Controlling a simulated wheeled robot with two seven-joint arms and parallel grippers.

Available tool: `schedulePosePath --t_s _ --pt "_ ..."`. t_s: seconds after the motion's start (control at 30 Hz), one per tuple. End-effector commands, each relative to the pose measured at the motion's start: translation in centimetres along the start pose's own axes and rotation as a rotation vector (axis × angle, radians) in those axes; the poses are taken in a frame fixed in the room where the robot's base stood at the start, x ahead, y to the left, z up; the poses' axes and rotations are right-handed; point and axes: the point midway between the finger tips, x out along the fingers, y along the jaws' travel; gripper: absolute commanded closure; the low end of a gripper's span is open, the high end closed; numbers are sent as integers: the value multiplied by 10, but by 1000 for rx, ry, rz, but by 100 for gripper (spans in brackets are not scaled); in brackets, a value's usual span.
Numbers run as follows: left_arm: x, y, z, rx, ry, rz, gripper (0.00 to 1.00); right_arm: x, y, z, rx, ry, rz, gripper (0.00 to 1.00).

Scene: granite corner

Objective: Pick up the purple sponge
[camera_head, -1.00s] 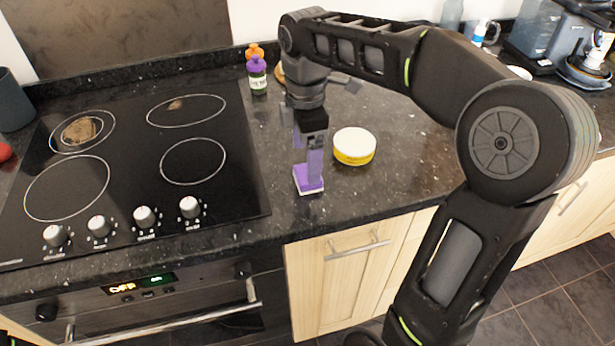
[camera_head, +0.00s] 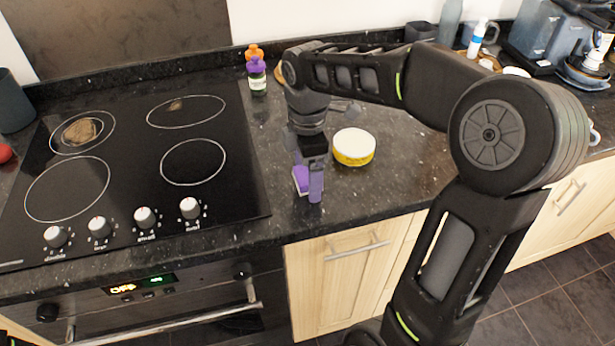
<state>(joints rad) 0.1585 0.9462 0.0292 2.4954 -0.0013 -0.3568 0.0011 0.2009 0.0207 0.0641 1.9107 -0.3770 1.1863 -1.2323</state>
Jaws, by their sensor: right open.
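The purple sponge (camera_head: 300,182) has a pale lower layer and lies on the dark granite counter, right of the hob and near the counter's front edge. My right gripper (camera_head: 308,186) points down at it and is open. Its near purple finger stands at the sponge's front right side and hides part of it. The other finger is mostly hidden behind the near one and the gripper body. I cannot tell whether the fingers touch the sponge.
A white-topped yellow tub (camera_head: 354,147) stands close to the right of my gripper. Bottles with purple (camera_head: 257,76) and orange caps stand behind, beside the black hob (camera_head: 140,150). The counter in front of the tub is clear.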

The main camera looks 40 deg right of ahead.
Motion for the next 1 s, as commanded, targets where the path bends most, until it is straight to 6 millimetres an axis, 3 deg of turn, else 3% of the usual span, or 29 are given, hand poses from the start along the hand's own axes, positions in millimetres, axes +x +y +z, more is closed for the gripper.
schedulePosePath --t_s 0.33,1.0 --pt "0 0 0 0 0 0 20 0 0 0 0 0 0 15" --pt "0 0 0 0 0 0 20 0 0 0 0 0 0 70"
